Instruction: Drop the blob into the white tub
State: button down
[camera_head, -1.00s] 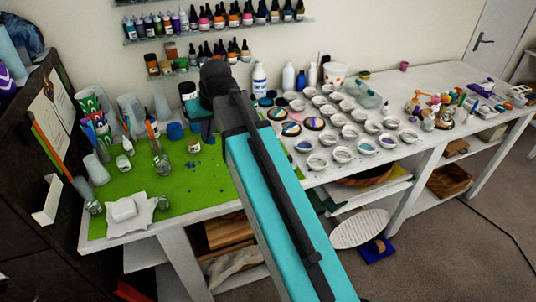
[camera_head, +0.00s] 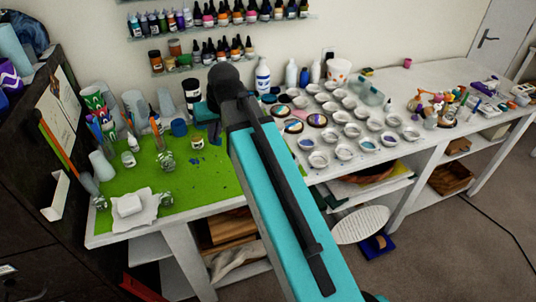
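A white tub (camera_head: 339,70) with coloured marks stands at the back of the white table, right of my arm. A low white block-like thing (camera_head: 130,205) lies on crumpled paper at the front left of the green mat; I cannot tell if it is a tub. Small dark blue specks and patches (camera_head: 196,161) lie on the mat; I cannot tell which, if any, is the blob. My arm reaches over the mat's right part.
The green mat (camera_head: 190,190) bears clear cups, small jars and a blue lid (camera_head: 179,127). Many small white cups (camera_head: 344,151) crowd the table right of my arm. Shelves of bottles hang on the wall behind. The mat's front middle is fairly clear.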

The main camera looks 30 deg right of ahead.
jog(key=shift+s+d+f+p, duration=0.2)
jog(key=shift+s+f+p, duration=0.05)
jog(key=shift+s+f, duration=0.65)
jog(key=shift+s+d+f+p, duration=0.15)
jog(key=shift+s+f+p, duration=0.05)
jog(key=shift+s+f, duration=0.65)
jog(key=shift+a, duration=0.15)
